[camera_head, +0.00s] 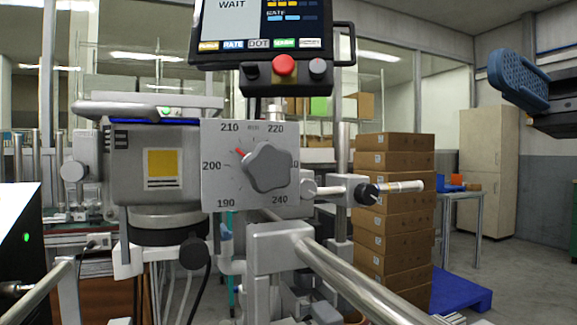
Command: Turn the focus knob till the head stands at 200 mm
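The focus knob (268,168) is a grey lobed knob on a pale square dial plate (223,189). The plate is marked from 190 to 240 mm. A red pointer (240,152) beside the knob stands between the 200 and 210 marks, off the 200 mark. The head (115,165), a grey housing with a yellow label, is left of the plate. My gripper (518,82) shows only in part at the upper right edge, as a blue ribbed finger pad and dark body. It is well away from the knob; its opening cannot be made out.
A control panel (283,68) with a red button and a screen reading WAIT hangs above the dial. A metal bar (355,285) and a black-knobbed rod (367,194) stick out near the knob. Stacked cartons (396,230) and a blue pallet (462,290) stand at right.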

